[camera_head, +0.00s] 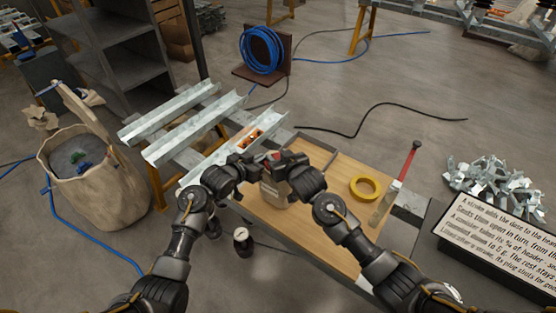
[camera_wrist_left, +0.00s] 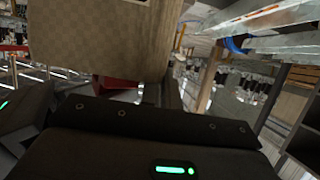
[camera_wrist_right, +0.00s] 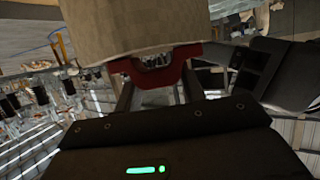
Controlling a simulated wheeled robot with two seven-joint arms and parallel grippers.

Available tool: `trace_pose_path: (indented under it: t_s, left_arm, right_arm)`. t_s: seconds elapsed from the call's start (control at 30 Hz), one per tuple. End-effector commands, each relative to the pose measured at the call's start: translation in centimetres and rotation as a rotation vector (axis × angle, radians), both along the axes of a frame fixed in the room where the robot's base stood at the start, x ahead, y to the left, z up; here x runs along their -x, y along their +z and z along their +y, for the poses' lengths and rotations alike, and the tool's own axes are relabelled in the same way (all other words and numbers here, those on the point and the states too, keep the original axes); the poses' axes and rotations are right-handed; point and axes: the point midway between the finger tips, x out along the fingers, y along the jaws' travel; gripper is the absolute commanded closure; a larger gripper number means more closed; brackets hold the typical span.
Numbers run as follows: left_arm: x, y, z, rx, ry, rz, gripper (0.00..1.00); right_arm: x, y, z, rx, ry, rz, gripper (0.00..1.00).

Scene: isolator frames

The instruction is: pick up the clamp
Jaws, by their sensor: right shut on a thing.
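My right gripper (camera_head: 286,166) is shut on a red piece (camera_wrist_right: 155,66), which sits between its fingers in the right wrist view. A tan block-like body (camera_wrist_right: 135,25) lies just beyond the red piece; I cannot tell whether they are one object or whether this is the clamp. My left gripper (camera_head: 242,168) is close beside the right one, over the bench. The left wrist view shows the tan body (camera_wrist_left: 95,35) and some red (camera_wrist_left: 115,83); its finger opening is unclear. A small orange-and-tan item (camera_head: 252,137) lies in a metal channel; I cannot identify it.
The wooden bench top (camera_head: 300,232) holds yellow tape (camera_head: 365,188) and a red-handled tool (camera_head: 408,160) at its right end. Metal channels (camera_head: 190,130) lie across the left end. A canvas bag (camera_head: 95,180) stands left. Metal scraps (camera_head: 495,185) and a text board (camera_head: 495,240) are right.

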Motion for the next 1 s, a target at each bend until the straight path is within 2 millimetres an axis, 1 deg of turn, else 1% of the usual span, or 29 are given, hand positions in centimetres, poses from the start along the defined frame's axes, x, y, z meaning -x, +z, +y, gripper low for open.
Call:
trace_pose_path:
  t_s: [0.17, 0.27, 0.37, 0.5, 0.7, 0.83, 1.0]
  left_arm:
    - [0.0, 0.0, 0.0, 0.0, 0.0, 0.0, 1.0]
    - [0.0, 0.0, 0.0, 0.0, 0.0, 0.0, 1.0]
    - [0.0, 0.0, 0.0, 0.0, 0.0, 0.0, 1.0]
    - [0.0, 0.0, 0.0, 0.0, 0.0, 0.0, 1.0]
    - [0.0, 0.0, 0.0, 0.0, 0.0, 0.0, 1.0]
    - [0.0, 0.0, 0.0, 0.0, 0.0, 0.0, 1.0]
    - [0.0, 0.0, 0.0, 0.0, 0.0, 0.0, 1.0]
  right_arm:
    - [0.0, 0.2, 0.0, -0.002, 0.0, -0.001, 0.95]
    - [-0.1, 1.0, 0.0, -0.003, 0.0, -0.004, 0.95]
    - [0.0, 2.7, 0.0, -0.005, 0.0, -0.005, 0.95]
    - [-0.1, 5.6, 0.0, -0.005, 0.0, -0.006, 0.95]
    - [0.0, 8.9, 0.0, -0.003, 0.001, -0.004, 0.95]
    - [0.0, 9.9, 0.0, -0.002, 0.0, -0.002, 0.95]
    - [0.0, 10.1, 0.0, -0.001, 0.0, -0.002, 0.95]
